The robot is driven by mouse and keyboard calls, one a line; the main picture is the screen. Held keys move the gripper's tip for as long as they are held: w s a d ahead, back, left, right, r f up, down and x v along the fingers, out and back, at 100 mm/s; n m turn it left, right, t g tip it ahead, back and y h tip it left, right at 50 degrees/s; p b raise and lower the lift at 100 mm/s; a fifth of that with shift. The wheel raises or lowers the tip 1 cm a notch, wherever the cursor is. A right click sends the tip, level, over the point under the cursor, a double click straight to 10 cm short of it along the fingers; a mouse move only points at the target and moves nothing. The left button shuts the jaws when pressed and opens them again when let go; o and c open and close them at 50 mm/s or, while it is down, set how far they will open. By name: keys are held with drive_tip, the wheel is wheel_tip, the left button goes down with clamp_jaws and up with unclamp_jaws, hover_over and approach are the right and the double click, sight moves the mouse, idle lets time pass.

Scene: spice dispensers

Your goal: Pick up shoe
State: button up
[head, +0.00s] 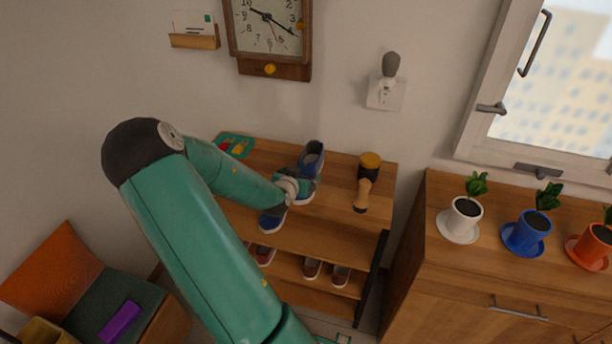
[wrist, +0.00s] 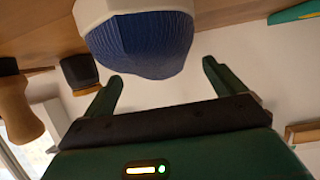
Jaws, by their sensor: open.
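In the wrist view a blue shoe with a whitish sole (wrist: 140,42) hangs in from the top edge, the picture being upside down. My gripper (wrist: 163,77) is open there, its two fingers apart on either side of the shoe's near end. I cannot tell whether they touch it.
More shoes (head: 312,268) sit on the lower shelf. A cabinet (head: 480,270) with potted plants is to the right. The wall is close behind.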

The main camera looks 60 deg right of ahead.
sight(302, 173)
drive_tip(key=x, duration=0.3)
drive_tip(key=shift+d+f, duration=0.1)
drive_tip(key=shift+f, duration=0.05)
drive_tip(key=c, duration=1.2)
drive_tip(key=shift+r, duration=0.2)
